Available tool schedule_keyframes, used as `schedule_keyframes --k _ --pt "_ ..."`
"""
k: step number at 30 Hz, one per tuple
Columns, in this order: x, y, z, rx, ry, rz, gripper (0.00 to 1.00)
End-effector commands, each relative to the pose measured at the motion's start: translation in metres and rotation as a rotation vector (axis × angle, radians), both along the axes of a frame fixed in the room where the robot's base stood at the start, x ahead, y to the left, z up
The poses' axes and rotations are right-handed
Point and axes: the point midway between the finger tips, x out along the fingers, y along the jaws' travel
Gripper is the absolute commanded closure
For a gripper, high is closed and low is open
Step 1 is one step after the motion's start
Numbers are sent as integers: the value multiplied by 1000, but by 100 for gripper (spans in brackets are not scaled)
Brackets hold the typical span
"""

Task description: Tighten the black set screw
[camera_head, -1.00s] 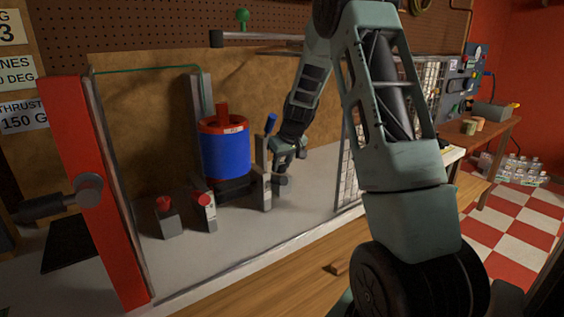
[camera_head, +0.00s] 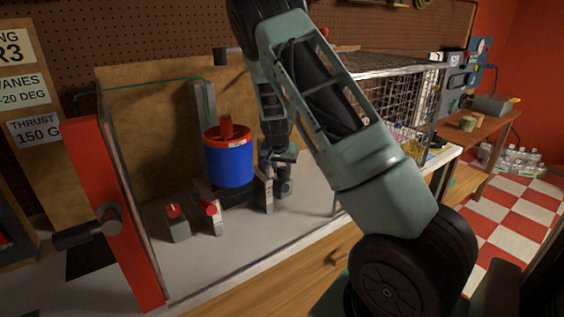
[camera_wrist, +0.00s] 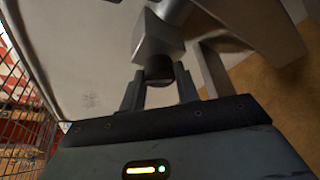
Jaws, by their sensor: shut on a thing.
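In the wrist view, the black set screw (camera_wrist: 158,70) is a short dark cylinder projecting from a grey metal block (camera_wrist: 158,38). My gripper (camera_wrist: 160,86) has one finger on each side of it and is shut on it. In the head view, my gripper (camera_head: 282,172) is low beside a slim grey post (camera_head: 267,190), right of the blue ducted rotor (camera_head: 229,163) with its red rim. The screw is too small and covered to make out clearly there.
Two small grey blocks with red tops (camera_head: 178,224) (camera_head: 212,215) stand left of the post. A red frame post (camera_head: 115,215) with a dark handle stands at the left. A wire cage (camera_head: 405,105) is close on the right. The front bench surface is mostly clear.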

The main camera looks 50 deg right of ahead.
Motion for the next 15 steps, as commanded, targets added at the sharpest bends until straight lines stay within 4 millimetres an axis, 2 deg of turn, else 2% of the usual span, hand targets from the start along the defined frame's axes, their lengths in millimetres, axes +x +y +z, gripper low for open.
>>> schedule_keyframes --k 15 --pt "1 0 0 1 0 -91 91"
